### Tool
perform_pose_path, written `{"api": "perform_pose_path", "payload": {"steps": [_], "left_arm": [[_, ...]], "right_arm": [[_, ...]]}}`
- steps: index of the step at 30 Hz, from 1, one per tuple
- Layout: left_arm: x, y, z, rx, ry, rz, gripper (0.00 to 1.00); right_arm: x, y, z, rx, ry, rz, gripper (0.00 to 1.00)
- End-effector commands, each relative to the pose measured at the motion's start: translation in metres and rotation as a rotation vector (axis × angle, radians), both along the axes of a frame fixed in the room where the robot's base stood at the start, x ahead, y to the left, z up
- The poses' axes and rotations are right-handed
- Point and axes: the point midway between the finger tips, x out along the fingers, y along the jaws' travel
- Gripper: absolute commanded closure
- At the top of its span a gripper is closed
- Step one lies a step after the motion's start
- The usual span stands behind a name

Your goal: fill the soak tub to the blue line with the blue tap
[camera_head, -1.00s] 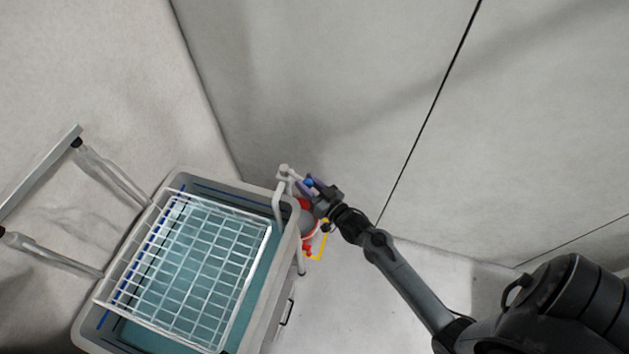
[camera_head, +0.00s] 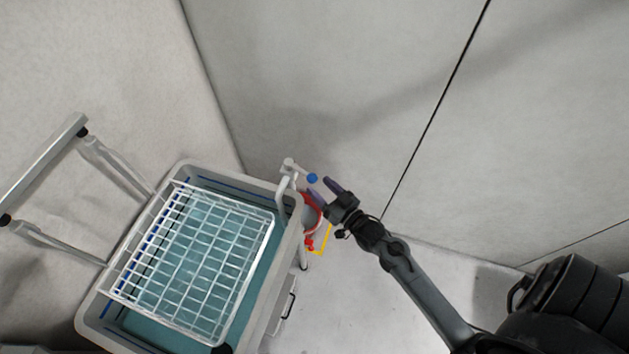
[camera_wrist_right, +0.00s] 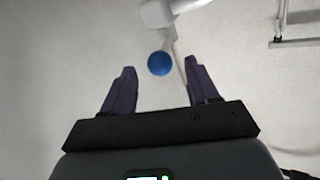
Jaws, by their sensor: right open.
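The grey soak tub (camera_head: 88,316) stands at the lower left in the head view, with teal water inside and a blue line (camera_head: 232,190) along its inner wall. The white tap (camera_head: 289,166) rises at its right far corner and ends in a blue knob (camera_head: 312,178). The knob also shows in the right wrist view (camera_wrist_right: 160,63), ahead of and between the fingertips, not touched. My right gripper (camera_head: 325,188) is open and empty, close beside the knob. It also shows in the right wrist view (camera_wrist_right: 160,75). My left gripper is not seen.
A white wire basket (camera_head: 262,262) sits in the tub and covers much of the water. A red object (camera_head: 312,212) and a yellow piece (camera_head: 325,240) are beside the tub below the tap. A metal rail frame (camera_head: 45,165) stands at the left. The floor to the right is clear.

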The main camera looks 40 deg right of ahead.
Motion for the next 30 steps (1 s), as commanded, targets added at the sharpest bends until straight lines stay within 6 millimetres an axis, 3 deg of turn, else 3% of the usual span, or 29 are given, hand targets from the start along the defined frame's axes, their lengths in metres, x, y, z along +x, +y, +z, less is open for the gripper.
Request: {"api": "perform_pose_path", "payload": {"steps": [6, 12, 30], "left_arm": [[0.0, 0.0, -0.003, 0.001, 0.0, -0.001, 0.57], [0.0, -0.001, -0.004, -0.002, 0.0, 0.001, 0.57], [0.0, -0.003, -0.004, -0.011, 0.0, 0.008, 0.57]], "right_arm": [[-0.038, 0.0, -0.001, 0.001, 0.002, 0.0, 0.41], [-0.057, 0.0, -0.001, 0.0, 0.002, 0.0, 0.41], [-0.062, 0.0, 0.0, 0.001, 0.001, 0.0, 0.41]]}}
